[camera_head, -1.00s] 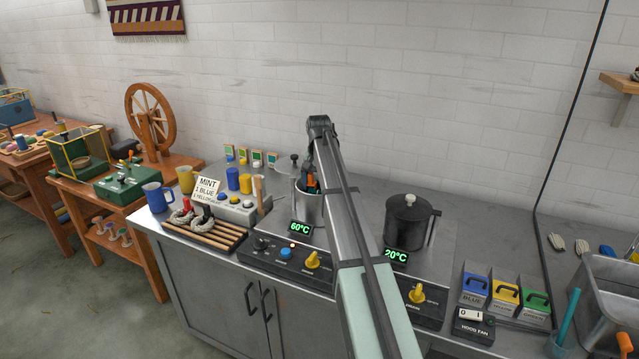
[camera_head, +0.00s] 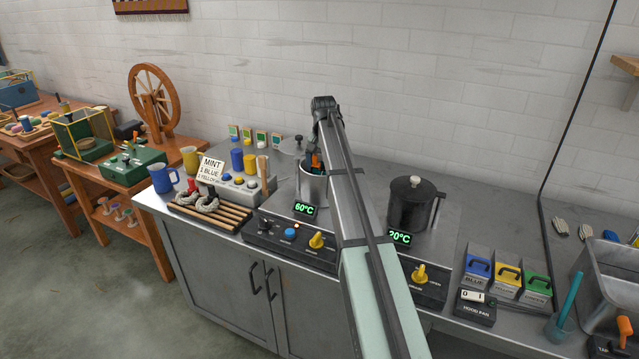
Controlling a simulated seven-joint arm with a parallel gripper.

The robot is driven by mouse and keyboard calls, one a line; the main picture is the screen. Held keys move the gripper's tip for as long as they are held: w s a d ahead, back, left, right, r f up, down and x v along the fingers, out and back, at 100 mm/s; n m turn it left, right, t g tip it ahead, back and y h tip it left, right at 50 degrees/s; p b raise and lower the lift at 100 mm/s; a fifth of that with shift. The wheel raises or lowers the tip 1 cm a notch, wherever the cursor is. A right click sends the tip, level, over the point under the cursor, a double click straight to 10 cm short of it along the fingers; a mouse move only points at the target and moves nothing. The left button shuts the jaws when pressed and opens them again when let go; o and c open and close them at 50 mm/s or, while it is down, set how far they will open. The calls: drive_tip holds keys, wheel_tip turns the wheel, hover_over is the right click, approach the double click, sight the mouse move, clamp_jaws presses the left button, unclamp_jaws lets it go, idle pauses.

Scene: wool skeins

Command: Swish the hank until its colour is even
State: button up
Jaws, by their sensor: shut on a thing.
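My arm reaches over the counter, and my gripper (camera_head: 316,163) points down into the open steel pot (camera_head: 313,187) on the left burner. The gripper is shut, with its tips at the pot's mouth and partly behind my forearm. Orange and dark parts show there. The hank in its hold is hidden by the pot wall and my arm, so its colour cannot be seen. The display (camera_head: 305,209) at this pot reads 60°C.
A lidded dark pot (camera_head: 412,205) at 20°C stands close right of my forearm. A loose lid (camera_head: 291,147) lies behind the open pot. Colour boxes (camera_head: 506,280) and a sink (camera_head: 606,285) are right.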

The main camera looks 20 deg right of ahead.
drive_tip(key=shift+g, duration=0.5)
drive_tip(key=f, duration=0.2)
drive_tip(key=s+f, duration=0.1)
drive_tip(key=f, duration=0.3)
drive_tip(key=shift+s+a+f, duration=0.15)
drive_tip(key=shift+s+f, duration=0.15)
drive_tip(key=shift+s, duration=0.05)
drive_tip(key=shift+s+a+r, duration=0.1)
drive_tip(key=shift+s+r, duration=0.15)
drive_tip(key=shift+w+r, duration=0.15)
drive_tip(key=shift+w, duration=0.05)
drive_tip(key=shift+w+d+r, duration=0.5)
drive_tip(key=shift+w+r, duration=0.3)
drive_tip(key=shift+w+r, duration=0.1)
drive_tip(key=shift+r, duration=0.15)
drive_tip(key=shift+a+r, duration=0.2)
drive_tip(key=shift+r, duration=5.15)
